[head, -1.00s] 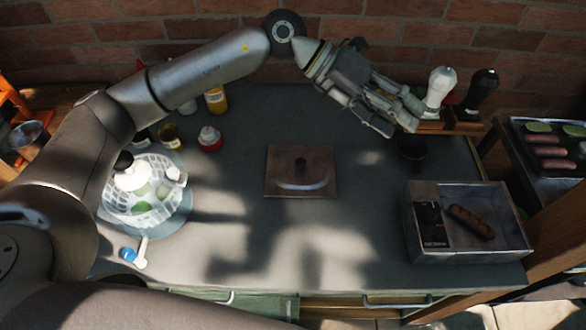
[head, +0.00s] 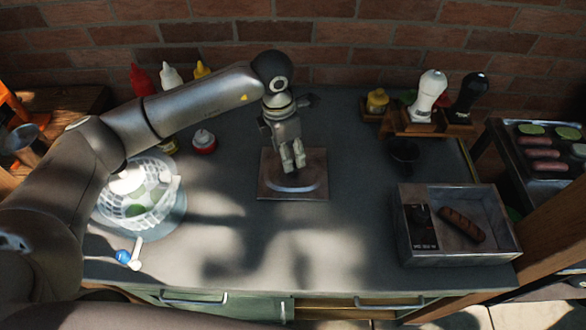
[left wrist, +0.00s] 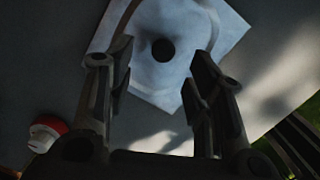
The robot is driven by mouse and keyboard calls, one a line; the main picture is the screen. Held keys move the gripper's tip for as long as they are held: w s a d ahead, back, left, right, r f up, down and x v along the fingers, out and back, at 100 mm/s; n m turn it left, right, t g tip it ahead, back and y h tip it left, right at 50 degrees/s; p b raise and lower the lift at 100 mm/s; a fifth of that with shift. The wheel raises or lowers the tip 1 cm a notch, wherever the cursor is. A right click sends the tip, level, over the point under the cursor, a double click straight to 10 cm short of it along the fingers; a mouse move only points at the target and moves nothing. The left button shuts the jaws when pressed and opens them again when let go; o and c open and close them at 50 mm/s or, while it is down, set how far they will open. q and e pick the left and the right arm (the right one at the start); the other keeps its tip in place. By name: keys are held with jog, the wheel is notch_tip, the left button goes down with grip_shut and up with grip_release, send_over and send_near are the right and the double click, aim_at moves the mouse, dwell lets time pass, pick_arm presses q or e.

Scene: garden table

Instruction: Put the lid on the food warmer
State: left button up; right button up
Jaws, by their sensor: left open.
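The lid (head: 279,187) is a flat metal square with a raised middle, lying on the grey table. In the left wrist view the lid (left wrist: 196,30) shows a dark round knob between the fingers. My left gripper (head: 293,166) points down over the lid, hiding its knob in the head view. In the left wrist view the left gripper (left wrist: 160,85) is open, with its fingers apart on both sides of the knob. The food warmer (head: 410,255) is an open metal box at the right of the table, with a sausage (head: 463,225) inside. My right gripper is not seen.
A salad spinner basket (head: 172,208) stands at the left, with a red-capped jar (head: 204,142) behind it. A wooden rack (head: 440,128) with white and black mills and a dark bowl (head: 404,152) are behind the warmer. The table between lid and warmer is clear.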

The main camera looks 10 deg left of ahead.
aim_at(294, 164)
pick_arm(q)
jog(key=shift+d+f+p, duration=0.2)
jog(key=shift+f+p, duration=0.3)
jog(key=f+p, duration=0.1)
jog(key=f, duration=0.2)
jog(key=shift+w+d+f+p, duration=0.1)
jog(key=shift+d+f+p, duration=0.1)
jog(key=shift+d+p, duration=0.15)
jog(key=shift+w+f, duration=0.1)
jog(key=shift+f, duration=0.45)
jog(key=shift+r, duration=0.1)
grip_shut()
